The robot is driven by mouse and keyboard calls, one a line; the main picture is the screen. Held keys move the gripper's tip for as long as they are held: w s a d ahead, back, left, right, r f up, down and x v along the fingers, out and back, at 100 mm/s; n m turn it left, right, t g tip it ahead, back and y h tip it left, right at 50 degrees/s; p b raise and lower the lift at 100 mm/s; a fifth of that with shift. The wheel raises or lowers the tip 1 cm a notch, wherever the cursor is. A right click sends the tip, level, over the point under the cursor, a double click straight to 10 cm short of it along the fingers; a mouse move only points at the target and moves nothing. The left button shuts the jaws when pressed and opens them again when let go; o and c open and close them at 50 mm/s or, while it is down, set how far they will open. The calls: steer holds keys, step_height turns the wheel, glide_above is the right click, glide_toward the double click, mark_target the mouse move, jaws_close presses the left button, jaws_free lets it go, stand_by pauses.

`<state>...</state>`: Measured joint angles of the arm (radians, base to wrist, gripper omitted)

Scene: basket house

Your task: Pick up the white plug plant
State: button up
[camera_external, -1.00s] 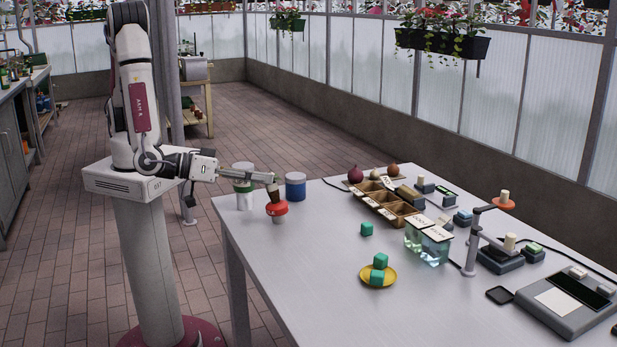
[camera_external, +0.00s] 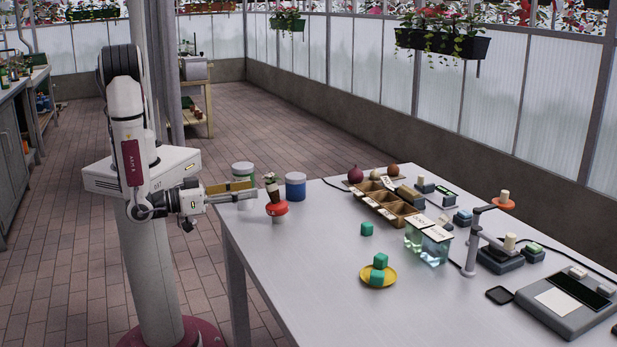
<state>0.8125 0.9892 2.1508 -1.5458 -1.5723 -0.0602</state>
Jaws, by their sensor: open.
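A small brown plug with a pale top (camera_external: 271,186) stands on the red stand (camera_external: 277,209) near the table's left corner. It looks slightly tilted, and it is too small to tell whether it is the white plug plant. My gripper (camera_external: 253,189) is open, its fingers pointing right toward the brown plug from the left. In this view its tips end just short of the plug; the depth gap is unclear. Nothing shows between the fingers.
A blue container (camera_external: 295,184) stands right of the plug. Teal cubes lie on a yellow dish (camera_external: 389,273). A compartment tray (camera_external: 390,206) is farther right. The table's front left is clear.

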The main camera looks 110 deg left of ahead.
mark_target(266, 185)
steer(key=shift+x, duration=1.3)
steer(key=shift+w+a, duration=0.1)
steer(key=shift+w, duration=0.05)
steer(key=shift+x, duration=2.45)
steer(key=shift+w+r, duration=0.1)
steer(key=shift+r, duration=0.05)
steer(key=c, duration=1)
steer(key=shift+r, duration=0.15)
